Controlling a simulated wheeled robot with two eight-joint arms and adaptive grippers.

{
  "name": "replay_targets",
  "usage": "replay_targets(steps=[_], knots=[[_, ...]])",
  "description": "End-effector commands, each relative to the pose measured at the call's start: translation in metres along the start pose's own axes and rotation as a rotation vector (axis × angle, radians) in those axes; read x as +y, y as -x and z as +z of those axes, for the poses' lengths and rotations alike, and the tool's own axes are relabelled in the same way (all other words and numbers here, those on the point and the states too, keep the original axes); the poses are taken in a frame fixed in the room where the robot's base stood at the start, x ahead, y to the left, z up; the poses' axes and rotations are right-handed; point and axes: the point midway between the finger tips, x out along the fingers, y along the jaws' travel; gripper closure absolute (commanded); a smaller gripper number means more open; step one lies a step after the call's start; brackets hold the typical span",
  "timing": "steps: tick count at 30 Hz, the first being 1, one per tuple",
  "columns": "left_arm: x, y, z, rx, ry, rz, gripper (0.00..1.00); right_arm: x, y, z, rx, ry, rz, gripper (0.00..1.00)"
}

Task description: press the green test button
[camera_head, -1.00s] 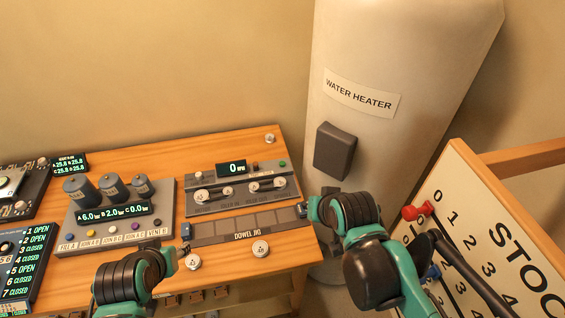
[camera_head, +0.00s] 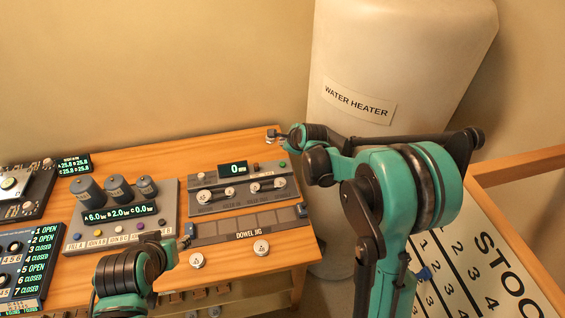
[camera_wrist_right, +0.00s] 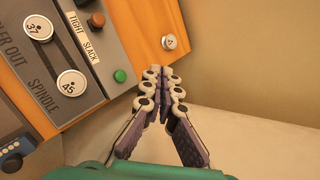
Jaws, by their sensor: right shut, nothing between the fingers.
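The green button (camera_wrist_right: 120,75) is on the corner of a grey panel in the right wrist view, beside the labels TIGHT and SLACK. It also shows in the head view (camera_head: 283,163) at the right end of the tape-deck-like unit (camera_head: 243,187). My right gripper (camera_wrist_right: 157,73) is shut and empty, its fingertips right of the green button in the wrist view and apart from it.
A brown button (camera_wrist_right: 97,19) and numbered knobs (camera_wrist_right: 72,84) share the panel. A round marked knob (camera_wrist_right: 169,42) sits on the wooden bench edge. The water heater (camera_head: 350,60) stands right of the bench. A stock board (camera_head: 480,240) is at lower right.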

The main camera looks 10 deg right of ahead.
Motion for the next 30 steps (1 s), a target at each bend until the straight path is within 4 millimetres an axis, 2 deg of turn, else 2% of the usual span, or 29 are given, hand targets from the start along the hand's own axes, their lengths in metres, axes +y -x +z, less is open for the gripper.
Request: replay_targets(steps=[4,19,30], knots=[[0.000,0.001,-0.001,0.000,0.000,0.000,0.57,-0.002,-0.011,-0.001,-0.005,-0.065,-0.002,1.00],[0.000,-0.002,0.001,0.000,0.000,0.000,0.57,0.001,-0.015,-0.003,-0.006,-0.071,-0.003,1.00],[0.000,-0.026,0.019,0.000,0.000,0.000,0.57,0.023,-0.044,-0.023,-0.006,-0.071,-0.003,1.00]])
